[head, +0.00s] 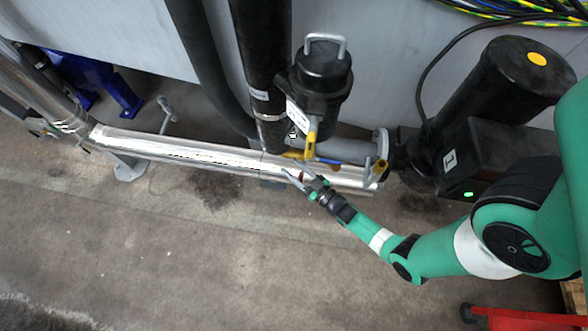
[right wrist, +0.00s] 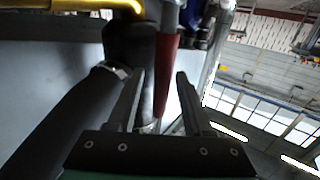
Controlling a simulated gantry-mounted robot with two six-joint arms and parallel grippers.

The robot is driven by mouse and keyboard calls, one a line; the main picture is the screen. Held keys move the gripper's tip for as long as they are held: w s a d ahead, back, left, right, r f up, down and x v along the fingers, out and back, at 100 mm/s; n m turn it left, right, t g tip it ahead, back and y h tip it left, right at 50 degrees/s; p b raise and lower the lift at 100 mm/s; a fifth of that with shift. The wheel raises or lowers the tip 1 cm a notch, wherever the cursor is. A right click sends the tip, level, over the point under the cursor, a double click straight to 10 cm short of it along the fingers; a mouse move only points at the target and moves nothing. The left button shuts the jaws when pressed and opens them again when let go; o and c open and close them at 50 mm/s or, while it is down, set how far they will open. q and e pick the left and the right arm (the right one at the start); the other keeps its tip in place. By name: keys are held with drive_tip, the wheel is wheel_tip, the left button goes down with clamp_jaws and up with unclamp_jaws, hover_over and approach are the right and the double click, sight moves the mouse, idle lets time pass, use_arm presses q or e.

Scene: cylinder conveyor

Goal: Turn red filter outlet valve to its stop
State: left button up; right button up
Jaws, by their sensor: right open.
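The red valve handle (right wrist: 166,75) hangs down between the two fingers of my right gripper (right wrist: 158,78) in the right wrist view. The gripper is open, with a finger on either side of the handle; whether either finger touches it I cannot tell. In the head view my right gripper (head: 292,177) is at the front of the silver pipe, below the black filter housing (head: 322,78). Only a small spot of red shows by its fingers there. The valve body is mostly hidden. My left gripper is not in view.
A yellow lever (head: 311,138), a blue lever (head: 328,161) and another yellow handle (head: 380,168) sit close around the gripper. A silver pipe (head: 185,149) runs left. A black motor (head: 505,85) stands right. The floor (head: 180,255) in front is clear.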

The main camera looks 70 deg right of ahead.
clamp_jaws()
idle(1.4)
